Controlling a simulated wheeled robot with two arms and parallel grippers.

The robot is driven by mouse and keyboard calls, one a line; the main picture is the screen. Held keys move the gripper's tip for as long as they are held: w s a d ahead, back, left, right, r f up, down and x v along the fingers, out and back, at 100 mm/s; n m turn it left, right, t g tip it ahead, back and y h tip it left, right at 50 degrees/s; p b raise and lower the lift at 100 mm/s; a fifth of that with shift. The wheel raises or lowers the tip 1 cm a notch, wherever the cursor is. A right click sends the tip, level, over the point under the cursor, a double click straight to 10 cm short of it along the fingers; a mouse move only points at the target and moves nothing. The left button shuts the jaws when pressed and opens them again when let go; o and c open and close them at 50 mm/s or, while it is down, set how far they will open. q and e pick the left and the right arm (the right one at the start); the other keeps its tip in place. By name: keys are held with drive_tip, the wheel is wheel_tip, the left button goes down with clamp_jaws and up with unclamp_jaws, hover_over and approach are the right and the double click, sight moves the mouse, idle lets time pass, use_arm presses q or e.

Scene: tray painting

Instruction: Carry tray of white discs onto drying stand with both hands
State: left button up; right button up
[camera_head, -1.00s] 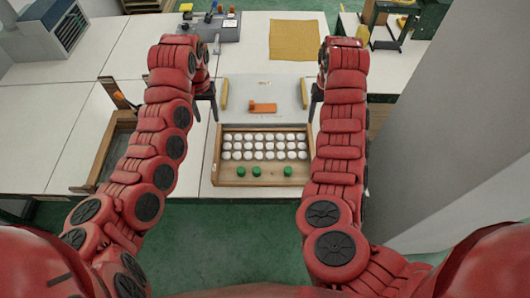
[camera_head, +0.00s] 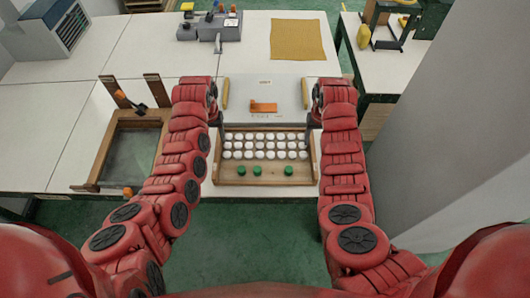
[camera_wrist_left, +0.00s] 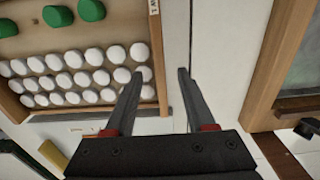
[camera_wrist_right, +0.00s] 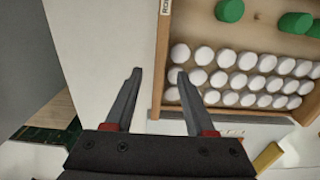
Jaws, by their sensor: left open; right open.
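The wooden tray (camera_head: 225,176) holds rows of white discs (camera_head: 250,145) and a few green pieces (camera_head: 257,171) along its near side. It lies on the white table. A white panel with yellow side bars (camera_head: 288,92) lies directly behind it; I cannot tell whether this is the drying stand. My left gripper (camera_wrist_left: 161,75) is open at the tray's left wall, one finger on each side of the wall. My right gripper (camera_wrist_right: 155,72) is open at the right wall, with its fingers likewise on either side. Contact with the walls cannot be told.
A wooden frame with two posts (camera_head: 155,114) stands left of my left arm. An orange piece (camera_head: 263,107) lies on the white panel. A yellow cloth (camera_head: 299,40) and a grey device (camera_head: 211,27) are at the back. A grey wall surface (camera_head: 430,130) rises at right.

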sight(217, 147)
use_arm(q)
drive_tip(key=shift+f, duration=2.4)
use_arm(e)
drive_tip(key=shift+f, duration=2.4)
use_arm(q)
clamp_jaws()
use_arm(e)
clamp_jaws()
use_arm(q)
drive_tip(key=shift+r, duration=0.1)
